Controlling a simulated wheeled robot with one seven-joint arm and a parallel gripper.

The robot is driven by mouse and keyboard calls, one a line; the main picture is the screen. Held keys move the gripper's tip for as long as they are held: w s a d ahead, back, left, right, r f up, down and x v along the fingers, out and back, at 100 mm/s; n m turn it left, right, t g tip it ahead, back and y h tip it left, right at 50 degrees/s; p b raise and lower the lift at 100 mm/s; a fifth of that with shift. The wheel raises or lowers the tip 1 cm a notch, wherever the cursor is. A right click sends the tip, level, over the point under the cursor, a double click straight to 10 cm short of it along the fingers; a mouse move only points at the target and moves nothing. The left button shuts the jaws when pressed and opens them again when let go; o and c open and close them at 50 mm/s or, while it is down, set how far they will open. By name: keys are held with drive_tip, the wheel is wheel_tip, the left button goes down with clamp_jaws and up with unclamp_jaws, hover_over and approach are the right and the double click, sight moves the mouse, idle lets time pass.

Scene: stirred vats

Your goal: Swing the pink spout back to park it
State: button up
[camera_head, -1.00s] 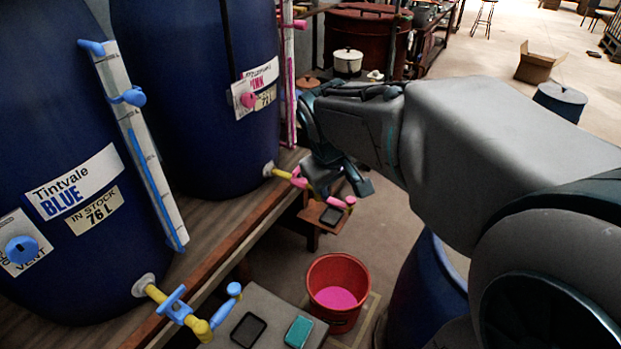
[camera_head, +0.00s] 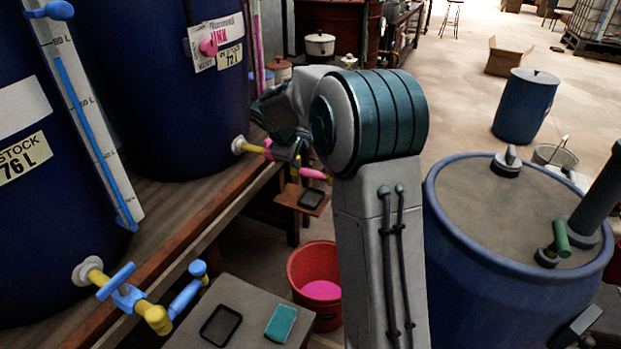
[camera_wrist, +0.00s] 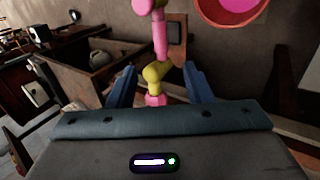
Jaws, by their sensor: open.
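The pink spout (camera_head: 314,173) sticks out from the yellow tap pipe (camera_head: 240,146) of the rear blue vat (camera_head: 165,110), over the bench's front edge. In the wrist view the pink spout (camera_wrist: 160,38) runs up and away from a yellow elbow (camera_wrist: 153,74), with a pink piece (camera_wrist: 156,100) nearer me. My gripper (camera_head: 292,150) is at the tap in the head view, partly hiding it. In the wrist view my gripper (camera_wrist: 158,88) is open, its two blue fingers on either side of the yellow elbow and pink piece. I cannot tell whether they touch.
A red bucket (camera_head: 315,262) with pink liquid stands below on the floor. A near tap with a blue spout (camera_head: 187,290) juts over a grey stand (camera_head: 245,330). A large blue barrel (camera_head: 470,250) stands right of my arm.

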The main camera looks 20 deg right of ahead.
sight(312, 173)
drive_tip(key=b+x, duration=0.2)
drive_tip(key=x, duration=1.1)
drive_tip(key=shift+f, duration=0.1)
clamp_jaws()
